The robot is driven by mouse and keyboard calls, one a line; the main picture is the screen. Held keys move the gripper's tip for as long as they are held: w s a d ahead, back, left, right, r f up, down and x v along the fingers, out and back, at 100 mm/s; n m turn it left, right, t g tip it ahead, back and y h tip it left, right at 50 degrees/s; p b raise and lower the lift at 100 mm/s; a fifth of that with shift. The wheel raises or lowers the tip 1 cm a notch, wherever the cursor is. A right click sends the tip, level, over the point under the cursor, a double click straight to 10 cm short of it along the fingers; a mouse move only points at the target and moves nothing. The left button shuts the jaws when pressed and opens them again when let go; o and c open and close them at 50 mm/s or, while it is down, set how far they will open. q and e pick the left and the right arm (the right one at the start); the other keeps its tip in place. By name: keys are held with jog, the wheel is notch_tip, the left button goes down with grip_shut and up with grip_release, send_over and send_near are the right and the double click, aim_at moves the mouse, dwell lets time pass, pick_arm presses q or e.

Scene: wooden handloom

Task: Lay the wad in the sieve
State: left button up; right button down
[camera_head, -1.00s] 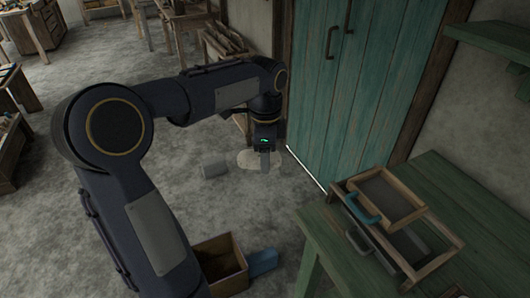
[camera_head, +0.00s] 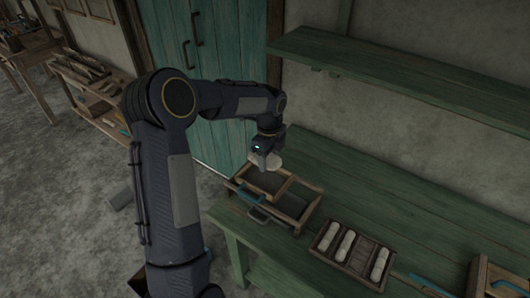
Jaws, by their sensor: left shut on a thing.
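The wad (camera_head: 275,164) is a flat, cream-coloured round piece. My left gripper (camera_head: 263,163) points down and is shut on it, partly covering it. The gripper holds it over the back of a small wooden frame with a grey bottom, which looks like the sieve (camera_head: 284,188). The wad appears to be above the frame; I cannot tell how large the gap is. The frame sits over a larger wooden box (camera_head: 300,221) on the green bench. My right gripper is not in view.
A wooden tray (camera_head: 313,247) with pale rolls stands on the green bench (camera_head: 415,215) to the right. Another wooden box (camera_head: 481,272) is at the far right. A green shelf (camera_head: 400,75) juts from the wall above. The bench behind the tray is clear.

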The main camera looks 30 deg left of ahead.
pick_arm(q)
jog(key=shift+f+b, duration=2.85)
jog(key=shift+f, duration=1.1)
jog(key=o, duration=1.1)
jog(key=shift+w+r+p, duration=0.15)
jog(key=shift+r+p, duration=0.6)
jog(key=shift+r, duration=0.05)
jog(key=shift+o, duration=0.6)
notch_tip(320, 180, up, 2)
jog(key=shift+p, duration=0.7)
notch_tip(320, 180, up, 5)
jog(key=p, duration=0.3)
jog(key=shift+f, duration=0.2)
